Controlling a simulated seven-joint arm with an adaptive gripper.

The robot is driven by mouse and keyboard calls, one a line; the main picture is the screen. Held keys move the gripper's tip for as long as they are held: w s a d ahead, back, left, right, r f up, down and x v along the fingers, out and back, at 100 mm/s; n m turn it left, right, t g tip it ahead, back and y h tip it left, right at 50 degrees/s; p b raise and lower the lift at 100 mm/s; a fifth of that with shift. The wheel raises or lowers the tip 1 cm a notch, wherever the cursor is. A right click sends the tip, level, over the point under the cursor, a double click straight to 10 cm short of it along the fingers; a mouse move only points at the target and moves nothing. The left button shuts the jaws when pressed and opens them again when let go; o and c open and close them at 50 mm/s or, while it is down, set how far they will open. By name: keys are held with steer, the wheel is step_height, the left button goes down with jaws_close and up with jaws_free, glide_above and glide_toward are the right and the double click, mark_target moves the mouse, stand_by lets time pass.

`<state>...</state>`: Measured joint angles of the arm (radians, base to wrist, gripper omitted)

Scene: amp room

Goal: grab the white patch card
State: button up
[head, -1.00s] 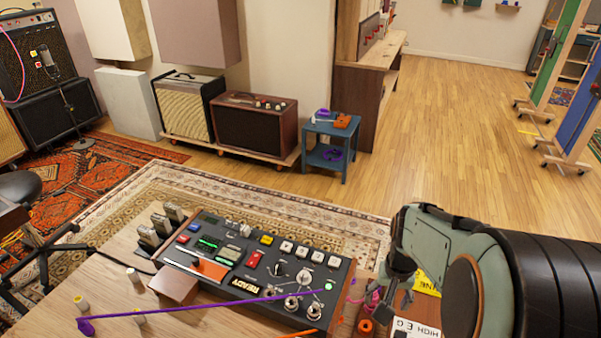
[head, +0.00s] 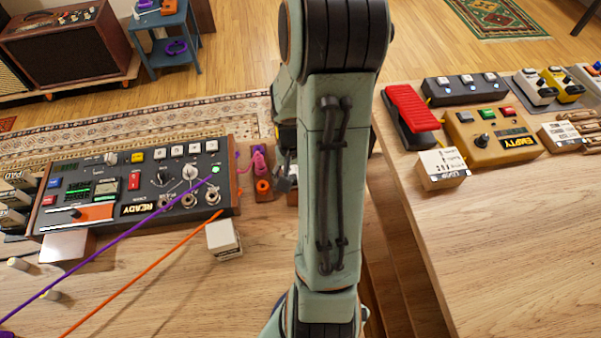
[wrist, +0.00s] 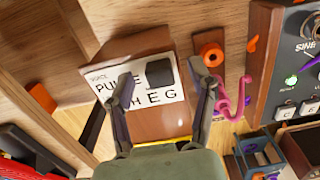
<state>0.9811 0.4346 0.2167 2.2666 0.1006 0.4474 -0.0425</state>
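A white patch card (wrist: 112,88) with black print, including "E G", lies on a brown wooden holder (wrist: 150,122) in the wrist view. A dark square shows on the card's upper part. My gripper (wrist: 163,74) is open, its two fingers apart over the card; the left finger overlaps the print and the right one is by the card's right edge. Nothing is visibly held. I cannot tell whether the fingers touch the card. In the head view my arm hides the card and most of the gripper.
A console (head: 130,180) with knobs and jacks stands left of the arm, with purple and orange cables across it. A pink cable (wrist: 235,100) and orange ring (wrist: 212,54) sit right of the card. Pedals and a tan box (head: 490,140) stand on the right table.

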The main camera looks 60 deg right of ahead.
jaws_close()
steer(key=shift+r, duration=0.1)
